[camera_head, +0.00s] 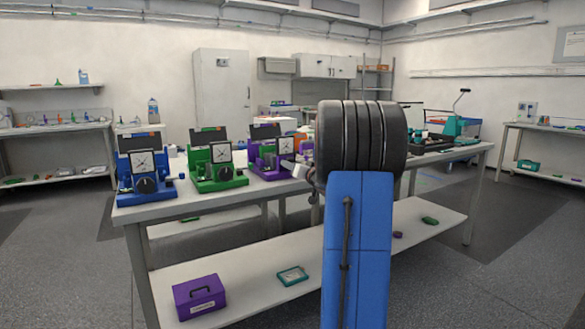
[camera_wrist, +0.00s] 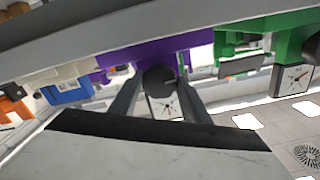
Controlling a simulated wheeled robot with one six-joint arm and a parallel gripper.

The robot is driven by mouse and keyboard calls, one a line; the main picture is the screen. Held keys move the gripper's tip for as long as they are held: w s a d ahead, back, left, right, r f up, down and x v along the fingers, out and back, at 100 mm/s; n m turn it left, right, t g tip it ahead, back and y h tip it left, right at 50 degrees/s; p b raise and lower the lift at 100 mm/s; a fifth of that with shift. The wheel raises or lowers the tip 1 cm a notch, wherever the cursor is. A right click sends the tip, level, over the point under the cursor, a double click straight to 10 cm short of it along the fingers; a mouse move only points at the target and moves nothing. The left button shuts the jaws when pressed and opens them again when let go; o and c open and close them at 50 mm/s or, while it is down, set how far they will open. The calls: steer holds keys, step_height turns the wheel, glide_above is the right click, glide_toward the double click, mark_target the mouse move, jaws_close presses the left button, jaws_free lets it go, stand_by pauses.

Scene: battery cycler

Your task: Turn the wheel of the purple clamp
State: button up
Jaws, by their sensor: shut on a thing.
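The purple clamp (camera_head: 262,166) stands on the table, third in the row from the left, partly hidden behind my arm in the head view. It also shows in the wrist view (camera_wrist: 140,51), which looks upside down. Its dark round wheel (camera_wrist: 158,79) lies between the two fingers of my gripper (camera_wrist: 159,86), which is shut on it. The clamp's white dial (camera_wrist: 165,107) shows behind the wheel and between the fingers. In the head view my gripper (camera_head: 296,168) is at the clamp's right side; the wheel is hard to make out there.
A green clamp (camera_head: 218,178) and a blue clamp (camera_head: 140,186) stand to the left on the same table (camera_head: 160,209). The green one is close on the right in the wrist view. A purple box (camera_head: 198,299) sits on the lower shelf. Floor in front is clear.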

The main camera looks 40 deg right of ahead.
steer(key=o, duration=1)
steer(key=shift+o, duration=0.2)
steer(key=v, duration=1.7)
steer(key=shift+s, duration=0.25)
steer(key=shift+d, duration=0.1)
